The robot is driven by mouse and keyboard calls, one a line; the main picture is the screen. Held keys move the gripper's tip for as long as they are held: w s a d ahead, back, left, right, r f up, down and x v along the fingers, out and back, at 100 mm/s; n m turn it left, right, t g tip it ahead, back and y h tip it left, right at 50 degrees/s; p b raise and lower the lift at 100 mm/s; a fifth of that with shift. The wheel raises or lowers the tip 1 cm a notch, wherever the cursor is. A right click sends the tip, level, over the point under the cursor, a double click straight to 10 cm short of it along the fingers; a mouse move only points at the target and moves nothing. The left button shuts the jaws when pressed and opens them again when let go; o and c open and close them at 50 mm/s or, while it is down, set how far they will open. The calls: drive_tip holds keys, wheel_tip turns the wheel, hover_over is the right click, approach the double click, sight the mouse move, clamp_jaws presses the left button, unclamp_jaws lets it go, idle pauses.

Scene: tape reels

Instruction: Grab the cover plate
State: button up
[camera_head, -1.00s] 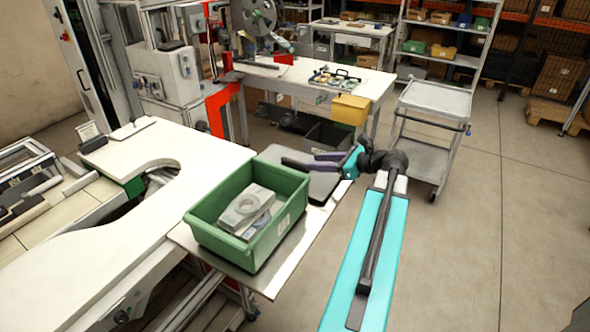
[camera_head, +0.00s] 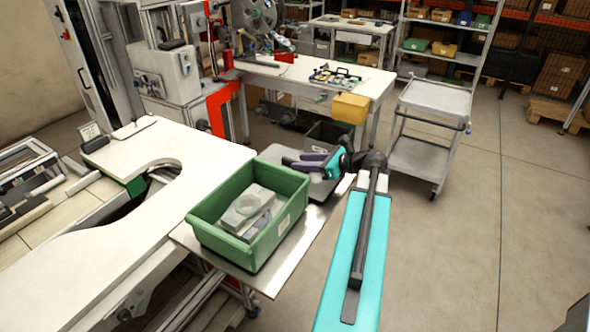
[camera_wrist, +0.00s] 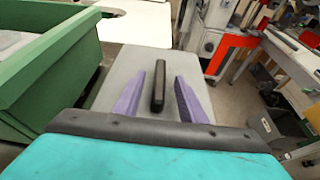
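The cover plate (camera_head: 321,189) is a flat grey plate on the metal shelf, just behind the green crate. In the wrist view the plate (camera_wrist: 136,64) fills the middle, and its black bar handle (camera_wrist: 158,88) stands out on it. My gripper (camera_head: 291,163) is low over the plate with its purple fingers apart. In the wrist view my gripper (camera_wrist: 169,70) shows the handle in the gap between the fingers, nearer the left one. I cannot tell whether the fingertips touch the plate. In the head view my gripper hides part of the plate and the handle.
The green crate (camera_head: 213,236) with grey parts (camera_head: 246,208) stands close to the plate; its wall (camera_wrist: 60,62) rises at left in the wrist view. A white worktable (camera_head: 120,225) is at left. A yellow bin (camera_head: 350,108) is behind.

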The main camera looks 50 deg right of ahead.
sight(296, 161)
drive_tip(key=shift+p+x, duration=0.5)
drive_tip(key=shift+x, duration=1.3)
drive_tip(key=shift+r, duration=0.1)
clamp_jaws()
